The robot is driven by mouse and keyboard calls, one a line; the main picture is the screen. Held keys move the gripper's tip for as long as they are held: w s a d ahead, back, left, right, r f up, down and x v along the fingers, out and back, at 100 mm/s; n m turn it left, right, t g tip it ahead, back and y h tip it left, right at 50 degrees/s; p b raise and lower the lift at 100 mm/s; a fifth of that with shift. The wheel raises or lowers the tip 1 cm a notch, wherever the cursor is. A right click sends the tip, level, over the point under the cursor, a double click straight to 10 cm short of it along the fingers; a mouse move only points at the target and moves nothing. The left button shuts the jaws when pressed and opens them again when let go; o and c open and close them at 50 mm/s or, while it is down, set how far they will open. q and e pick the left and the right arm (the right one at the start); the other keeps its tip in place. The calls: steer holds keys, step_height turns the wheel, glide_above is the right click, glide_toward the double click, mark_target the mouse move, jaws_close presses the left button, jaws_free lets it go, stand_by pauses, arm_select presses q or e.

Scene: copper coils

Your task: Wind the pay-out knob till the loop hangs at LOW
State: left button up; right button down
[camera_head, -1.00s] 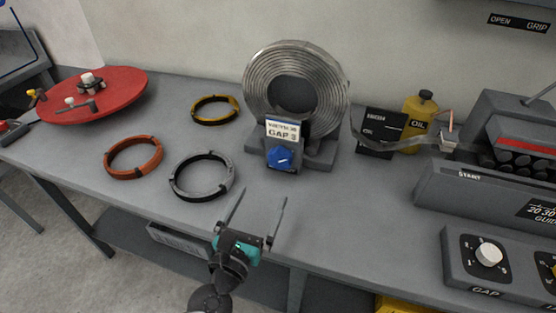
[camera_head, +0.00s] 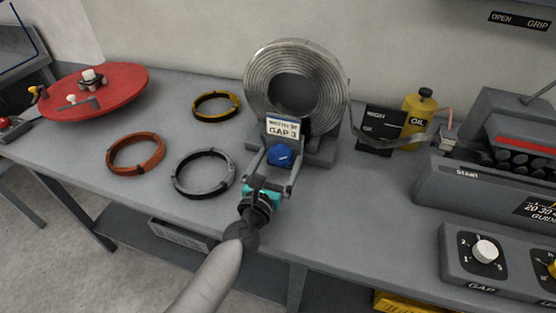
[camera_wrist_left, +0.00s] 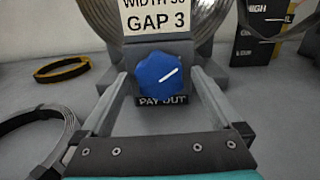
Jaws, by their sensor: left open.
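The blue pay-out knob (camera_head: 279,155) with a white pointer line sits on the front of the coil stand. In the left wrist view the knob (camera_wrist_left: 158,76) is above a PAY OUT label, its pointer slanting up to the right. My left gripper (camera_head: 279,160) is open, with one finger on each side of the knob; contact is not clear. The metal strip loop (camera_head: 414,138) runs from the coil (camera_head: 256,80) toward the machine at right, crossing the black level board (camera_head: 374,142). In the left wrist view the board (camera_wrist_left: 244,52) shows HIGH; its lower marking is partly hidden. My right gripper is out of view.
Yellow (camera_head: 216,94), orange (camera_head: 135,139) and grey (camera_head: 202,192) rings lie on the bench left of the coil. A red turntable (camera_head: 122,77) is at far left. A yellow oil can (camera_head: 420,112) stands beside the board.

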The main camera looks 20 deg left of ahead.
arm_select(q)
steer(key=c, duration=1.4)
steer(key=shift+m, duration=0.4)
steer(key=m+p, duration=0.1)
steer(key=m, duration=0.3)
steer(key=shift+m, duration=0.3)
steer(key=m+p, duration=0.1)
steer(key=m, duration=0.4)
steer(key=shift+m, duration=0.3)
